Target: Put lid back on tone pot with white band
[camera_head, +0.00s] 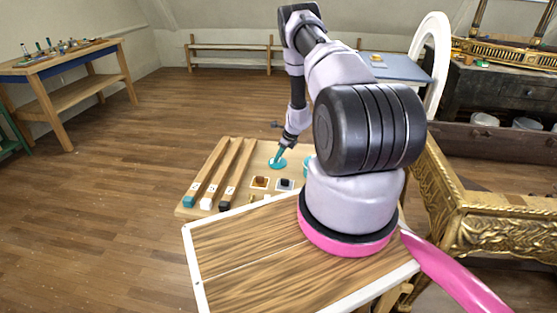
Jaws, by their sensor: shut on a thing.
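My gripper (282,152) points down over the far part of a pale wooden board (238,176). It is shut on a small teal piece with a flat round base, which looks like a lid (278,163). The lid is low over the board; I cannot tell if it touches the surface. Another teal round thing (306,166), perhaps a pot, shows just to the right and is mostly hidden behind my arm. No white band can be made out on it.
Small tiles with an amber piece (260,182) and a dark piece (285,183) lie nearer. A gilt console (470,195) stands right.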

